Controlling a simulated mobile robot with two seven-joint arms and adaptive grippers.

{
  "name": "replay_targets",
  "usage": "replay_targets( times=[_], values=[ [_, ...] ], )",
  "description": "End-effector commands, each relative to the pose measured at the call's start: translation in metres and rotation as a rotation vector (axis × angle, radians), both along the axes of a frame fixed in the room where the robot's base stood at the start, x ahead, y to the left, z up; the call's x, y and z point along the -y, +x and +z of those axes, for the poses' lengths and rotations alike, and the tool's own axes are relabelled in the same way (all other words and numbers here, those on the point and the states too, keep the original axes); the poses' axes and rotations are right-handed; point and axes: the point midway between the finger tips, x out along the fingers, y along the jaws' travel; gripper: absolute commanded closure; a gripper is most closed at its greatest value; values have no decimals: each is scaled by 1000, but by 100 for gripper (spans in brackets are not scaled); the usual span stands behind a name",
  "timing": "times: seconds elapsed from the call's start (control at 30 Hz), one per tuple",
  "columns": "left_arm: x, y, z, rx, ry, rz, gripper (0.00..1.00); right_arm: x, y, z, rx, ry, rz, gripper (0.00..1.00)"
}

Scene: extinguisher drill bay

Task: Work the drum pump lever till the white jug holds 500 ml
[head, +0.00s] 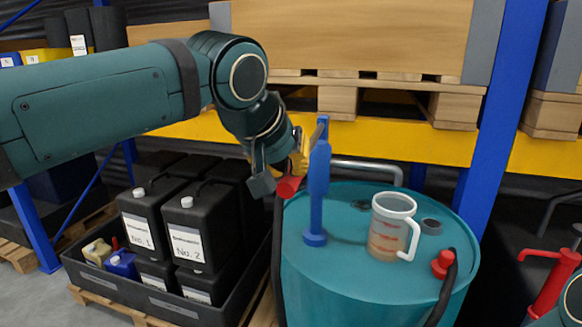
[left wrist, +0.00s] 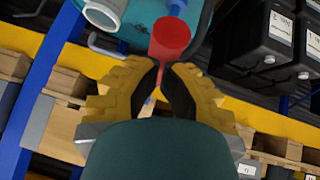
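The blue drum pump (head: 318,195) stands upright on top of the teal drum (head: 330,275). Its lever ends in a red grip (head: 288,187), which also shows in the left wrist view (left wrist: 170,38). My left gripper (head: 296,168), with yellow fingers, is at this grip; in the left wrist view its fingertips (left wrist: 164,68) close in on the red lever from both sides. The exact contact is partly hidden. The white jug (head: 407,208) stands upright on the drum, handle to the right, with red marks and brownish liquid low inside. The liquid's exact level is unreadable. My right gripper is not in view.
A red cap with a dark hose (head: 443,263) is on the drum's right side. Black canisters (head: 190,235) stand in a tray at left. A yellow rack beam (head: 420,142) and pallets are behind. A red hand pump (head: 555,285) is at far right.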

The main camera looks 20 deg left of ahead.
Motion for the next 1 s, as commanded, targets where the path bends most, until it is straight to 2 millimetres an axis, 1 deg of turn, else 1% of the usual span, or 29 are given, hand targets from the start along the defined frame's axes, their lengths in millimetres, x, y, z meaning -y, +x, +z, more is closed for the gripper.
replay_targets(
  times=[0.03,0.1,0.3,0.4,0.5,0.7,1.0],
  values=[
    [-3,-4,11,2,0,3,100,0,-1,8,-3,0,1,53],
    [-5,-20,17,4,0,2,100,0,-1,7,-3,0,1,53],
    [-12,-54,38,5,1,2,100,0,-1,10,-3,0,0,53],
    [-15,-68,45,4,-1,2,100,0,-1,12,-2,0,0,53],
    [-16,-76,51,5,-1,2,100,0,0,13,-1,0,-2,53],
    [-17,-84,55,4,0,2,100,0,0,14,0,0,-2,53],
    [-17,-84,55,5,-1,2,100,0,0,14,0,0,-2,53]
  ],
)
